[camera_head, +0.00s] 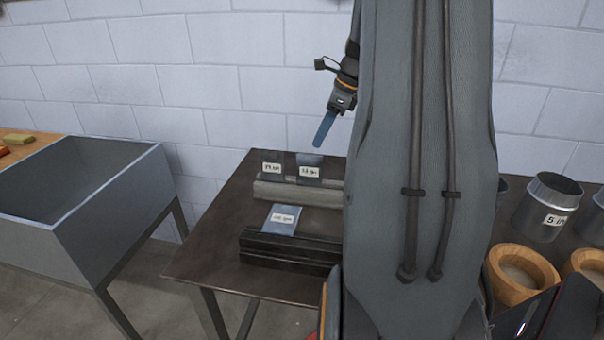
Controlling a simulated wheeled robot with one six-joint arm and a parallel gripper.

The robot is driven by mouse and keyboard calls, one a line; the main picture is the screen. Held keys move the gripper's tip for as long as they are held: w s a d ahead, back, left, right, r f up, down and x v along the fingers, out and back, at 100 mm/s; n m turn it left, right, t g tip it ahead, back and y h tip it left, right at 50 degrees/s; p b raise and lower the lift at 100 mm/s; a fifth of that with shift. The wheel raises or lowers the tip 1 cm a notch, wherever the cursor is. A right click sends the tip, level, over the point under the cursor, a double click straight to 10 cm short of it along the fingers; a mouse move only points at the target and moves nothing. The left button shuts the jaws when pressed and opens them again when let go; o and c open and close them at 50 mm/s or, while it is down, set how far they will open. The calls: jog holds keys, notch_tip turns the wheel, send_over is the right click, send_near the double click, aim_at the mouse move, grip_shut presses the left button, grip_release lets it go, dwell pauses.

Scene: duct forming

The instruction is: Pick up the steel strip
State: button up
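My gripper (324,129) is in the air above the back of the dark table, pointing down and slightly left. A flat blue-grey piece shows at its end, seen from the side. I cannot tell whether this is a finger alone or also something held, nor the gap between the fingers. Small labelled metal pieces are on the table to the lower left: two dark ones (309,172) (273,170) upright at the light grey bar, and a brighter bluish one (283,219) at the black bar. Which is the steel strip is unclear. The gripper is apart from all of them.
The dark table (215,250) has a light grey bar (300,193) and a black slotted bar (290,250). A grey bin (110,220) stands left. Metal cans (546,205) and wooden rings (522,278) are at right. My arm hides the table's middle.

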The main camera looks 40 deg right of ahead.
jog(key=b, duration=0.5)
send_over(309, 171)
jog(key=d, duration=0.1)
jog(key=f, duration=0.4)
jog(key=s+f, duration=0.1)
jog(key=f, duration=0.1)
jog(key=shift+p+x, duration=0.95)
jog(key=shift+x, duration=3)
jog(key=shift+c, duration=0.2)
grip_shut()
